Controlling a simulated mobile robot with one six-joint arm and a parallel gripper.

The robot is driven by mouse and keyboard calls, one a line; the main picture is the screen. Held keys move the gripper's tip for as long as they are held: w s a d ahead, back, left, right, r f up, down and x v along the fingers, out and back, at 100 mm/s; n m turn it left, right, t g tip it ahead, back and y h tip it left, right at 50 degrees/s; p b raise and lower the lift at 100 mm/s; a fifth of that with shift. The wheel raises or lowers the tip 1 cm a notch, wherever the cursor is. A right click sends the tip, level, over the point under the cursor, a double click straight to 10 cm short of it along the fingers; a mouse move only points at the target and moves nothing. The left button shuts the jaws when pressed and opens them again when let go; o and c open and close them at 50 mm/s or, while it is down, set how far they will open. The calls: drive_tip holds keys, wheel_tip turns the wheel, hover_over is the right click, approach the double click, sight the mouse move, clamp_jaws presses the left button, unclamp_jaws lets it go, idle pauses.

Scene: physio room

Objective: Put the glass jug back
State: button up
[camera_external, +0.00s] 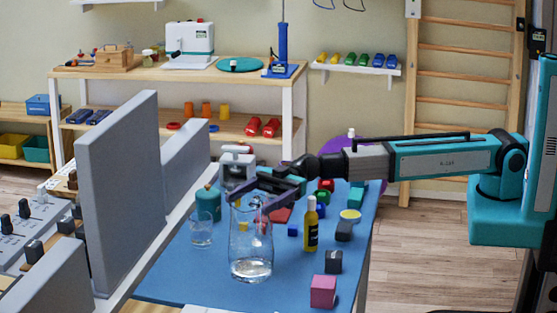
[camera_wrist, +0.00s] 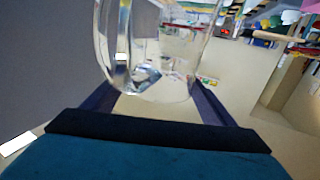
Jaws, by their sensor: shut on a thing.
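The clear glass jug (camera_external: 250,245) is upright in front of the blue tabletop (camera_external: 180,272) in the external view, with a little clear content or thick glass at its bottom. My gripper (camera_external: 246,194) is shut on the jug near its top, coming in from the right. In the wrist view the jug (camera_wrist: 150,50) stands between the two dark fingers (camera_wrist: 155,100) and fills the upper middle. I cannot tell whether its base touches the tabletop or hangs a little above it.
A glass tumbler (camera_external: 201,230) stands left of the jug. A yellow bottle (camera_external: 311,226), a pink cube (camera_external: 323,291) and a dark cube (camera_external: 334,262) stand to its right. Several more blocks lie behind. Tall grey panels (camera_external: 115,190) rise on the left.

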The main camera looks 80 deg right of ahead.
drive_tip(key=shift+b, duration=0.3)
drive_tip(key=o, duration=2.1)
drive_tip(key=shift+r+p, duration=0.15)
drive_tip(key=shift+p, duration=0.25)
drive_tip(key=b+v, duration=0.3)
drive_tip(key=v, duration=0.9)
drive_tip(key=shift+b, duration=0.4)
